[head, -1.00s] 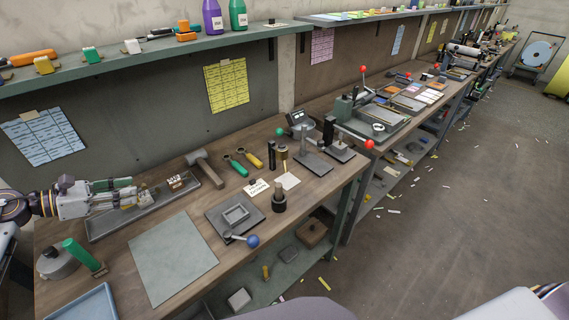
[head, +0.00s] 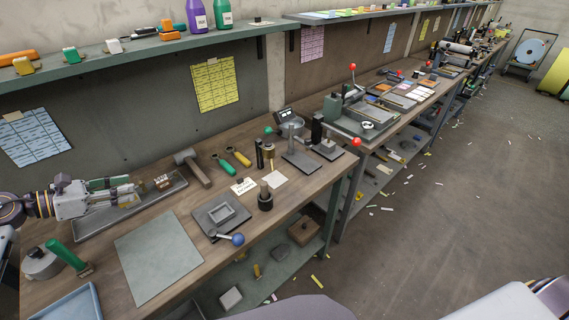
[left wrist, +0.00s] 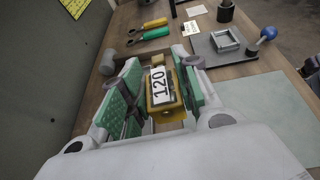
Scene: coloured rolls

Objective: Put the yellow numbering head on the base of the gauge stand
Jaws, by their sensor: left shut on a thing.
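The yellow numbering head (left wrist: 163,92), with a white label reading 120, is held between the green pads of my left gripper (left wrist: 158,88) in the left wrist view. In the head view my left gripper (head: 135,192) is over the long grey tray at the bench's left; the head is mostly hidden there. What looks like the gauge stand, a flat grey base (head: 303,163) with an upright column, stands farther right on the bench, well apart from the gripper.
A grey fixture (head: 222,212) with a blue-knobbed lever, a dark cylinder (head: 265,197), a mallet (head: 192,166) and a black-posted stand (head: 328,150) are on the bench. A grey mat (head: 158,257) lies bare in front.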

